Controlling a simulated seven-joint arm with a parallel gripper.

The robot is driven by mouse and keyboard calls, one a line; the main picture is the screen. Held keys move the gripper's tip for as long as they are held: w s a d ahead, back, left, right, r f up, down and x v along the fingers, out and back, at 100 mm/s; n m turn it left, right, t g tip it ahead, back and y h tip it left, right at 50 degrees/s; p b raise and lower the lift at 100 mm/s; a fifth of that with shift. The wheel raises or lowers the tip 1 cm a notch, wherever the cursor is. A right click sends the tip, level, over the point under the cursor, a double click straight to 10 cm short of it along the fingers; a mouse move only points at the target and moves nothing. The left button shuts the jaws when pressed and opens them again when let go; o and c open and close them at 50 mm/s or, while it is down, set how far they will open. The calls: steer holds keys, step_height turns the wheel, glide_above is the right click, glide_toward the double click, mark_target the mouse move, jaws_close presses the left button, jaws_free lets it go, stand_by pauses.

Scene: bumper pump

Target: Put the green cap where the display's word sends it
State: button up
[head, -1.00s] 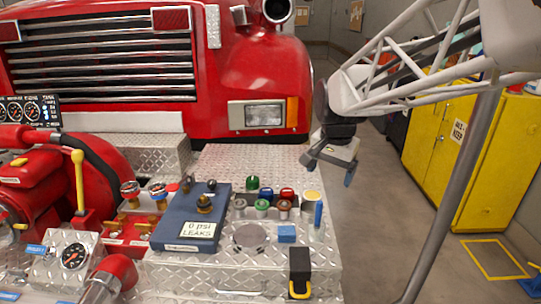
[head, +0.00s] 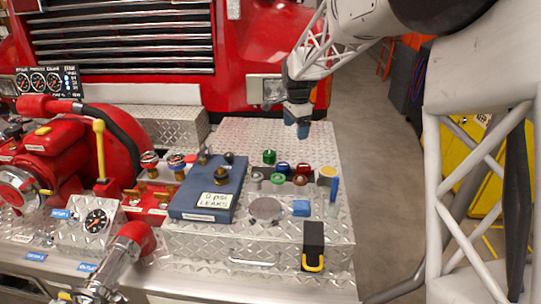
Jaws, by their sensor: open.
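A green cap (head: 269,157) stands at the back left of a cluster of caps on the diamond-plate deck. A second, paler green-topped piece (head: 278,179) sits in the front row; I cannot tell which is the task's cap. A white card (head: 214,202) on a blue case (head: 185,204) reads "0 psi LEAKS". A dark gauge panel (head: 45,80) at the far left has small text I cannot read. My gripper (head: 297,130), with blue fingertips, is open above the deck, behind and to the right of the green cap, and empty.
Near the green cap stand a blue cap (head: 283,168), a red cap (head: 303,168) and several others. A blue block (head: 301,208), a round grey disc (head: 266,210) and a black block with a yellow handle (head: 313,247) are in front. Red pump (head: 60,160) at left. The deck behind is bare.

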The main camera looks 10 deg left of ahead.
mark_target(269, 152)
steer(key=w+a+f+m, duration=0.1)
steer(key=w+a+f, duration=0.2)
steer(key=w+a+f+m, duration=0.1)
steer(key=w+a+f, duration=0.2)
steer(key=w, duration=0.1)
steer(key=w+a+f+m, duration=0.1)
steer(key=w+a+f, duration=0.2)
steer(key=w+f, duration=0.1)
steer(key=shift+w+a+m+g, duration=0.15)
steer(key=shift+a+m+g, duration=0.15)
steer(key=shift+a, duration=0.05)
steer(key=shift+f, duration=0.1)
steer(key=shift+f, duration=1.25)
steer(key=shift+f, duration=0.1)
steer(key=shift+a+f, duration=0.15)
steer(key=shift+f, duration=2.4)
steer(key=c, duration=1.2)
